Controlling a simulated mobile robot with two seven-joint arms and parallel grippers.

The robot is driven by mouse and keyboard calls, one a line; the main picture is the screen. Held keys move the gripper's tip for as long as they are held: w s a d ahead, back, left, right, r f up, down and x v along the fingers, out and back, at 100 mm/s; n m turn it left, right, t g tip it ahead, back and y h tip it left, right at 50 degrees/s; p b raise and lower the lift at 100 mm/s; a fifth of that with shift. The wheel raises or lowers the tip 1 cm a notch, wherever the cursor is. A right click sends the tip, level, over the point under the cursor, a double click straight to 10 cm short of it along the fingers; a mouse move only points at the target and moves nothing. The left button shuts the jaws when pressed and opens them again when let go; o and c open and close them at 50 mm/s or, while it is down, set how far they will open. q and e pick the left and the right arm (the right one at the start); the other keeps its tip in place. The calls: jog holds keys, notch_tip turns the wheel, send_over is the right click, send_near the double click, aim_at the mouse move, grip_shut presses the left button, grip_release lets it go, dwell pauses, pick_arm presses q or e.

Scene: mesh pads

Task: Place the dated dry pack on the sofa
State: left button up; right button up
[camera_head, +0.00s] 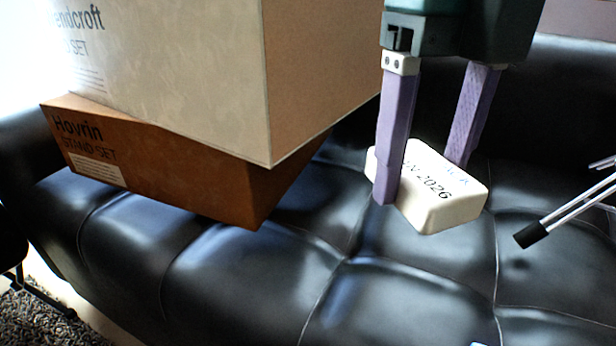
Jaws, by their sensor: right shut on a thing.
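The dated dry pack (447,207) is a small white block with rounded edges and dark print ending in "2026". My right gripper (420,180) comes down from the top with two purple fingers, one on each side of the pack, and is shut on it. The pack is over the seat of the black leather sofa (390,290); I cannot tell whether it touches the seat. The near finger hides part of the print. My left gripper is not in view.
A brown "Hovrin" box (190,180) sits on the sofa at left, with a larger beige box (200,70) on top. A metal rod with a black tip (531,235) reaches in from the right.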

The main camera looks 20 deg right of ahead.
jog(key=b, duration=0.8)
send_over(380, 325)
notch_tip(380, 325, down, 16)
jog(key=shift+r, duration=0.1)
jog(key=shift+f+b, duration=1.05)
jog(key=shift+f, duration=0.85)
jog(key=shift+f, duration=0.1)
jog(key=shift+f, duration=0.15)
jog(key=o, duration=1.4)
notch_tip(380, 325, up, 13)
jog(key=p, duration=0.6)
jog(key=shift+f+p, duration=0.2)
jog(key=shift+p, duration=0.15)
